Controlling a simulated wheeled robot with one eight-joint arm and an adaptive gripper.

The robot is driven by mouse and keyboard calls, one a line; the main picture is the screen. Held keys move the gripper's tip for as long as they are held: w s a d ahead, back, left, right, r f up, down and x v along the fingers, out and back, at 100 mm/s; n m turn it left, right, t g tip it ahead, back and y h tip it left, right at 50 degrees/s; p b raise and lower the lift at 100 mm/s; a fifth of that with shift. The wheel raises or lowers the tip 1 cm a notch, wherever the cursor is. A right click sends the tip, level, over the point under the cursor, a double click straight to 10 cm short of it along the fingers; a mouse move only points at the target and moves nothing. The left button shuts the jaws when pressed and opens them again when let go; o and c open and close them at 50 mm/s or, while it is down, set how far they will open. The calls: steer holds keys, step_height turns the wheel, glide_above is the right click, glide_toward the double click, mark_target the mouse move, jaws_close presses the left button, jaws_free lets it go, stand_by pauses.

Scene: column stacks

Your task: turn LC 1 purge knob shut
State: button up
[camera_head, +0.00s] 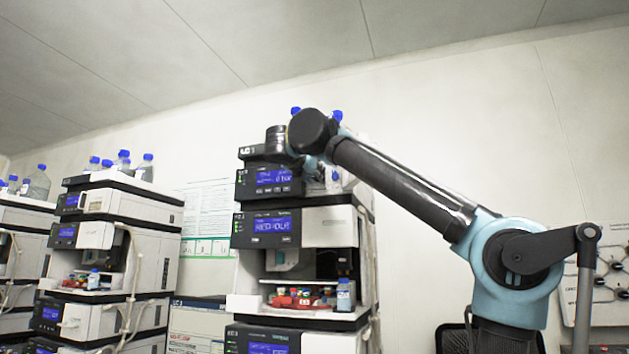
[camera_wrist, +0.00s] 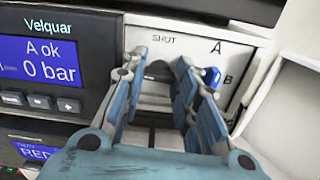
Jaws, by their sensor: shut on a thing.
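The purge knob (camera_wrist: 158,70) is a dark, small shape under the word SHUT on a white panel (camera_wrist: 195,38) in the wrist view. My gripper (camera_wrist: 161,62) has its two blue fingers on either side of the knob and is shut on it. The fingers hide most of the knob, so which way it points is not clear. Left of it, a blue screen (camera_wrist: 45,62) reads "A ok" and "0 bar". In the head view my arm reaches to the upper part of the middle instrument stack (camera_head: 330,227) and hides the knob.
A blue knob or cap (camera_wrist: 211,77) sits close right of the fingers, between letters A and B. A white open door or cover (camera_wrist: 285,110) is at the right. Blue-capped bottles (camera_head: 337,116) stand on top of the stack. Another stack (camera_head: 120,250) stands to the left.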

steer(key=m, duration=0.8)
steer(key=shift+d+f+m, duration=0.1)
steer(key=shift+d+m, duration=0.05)
steer(key=shift+m, duration=0.25)
steer(key=m, duration=0.4)
steer(key=shift+f, duration=0.1)
steer(key=shift+s+f+m, duration=0.1)
steer(key=shift+m, duration=2)
steer(key=o, duration=0.8)
steer(key=shift+d, duration=0.1)
steer(key=shift+s, duration=0.1)
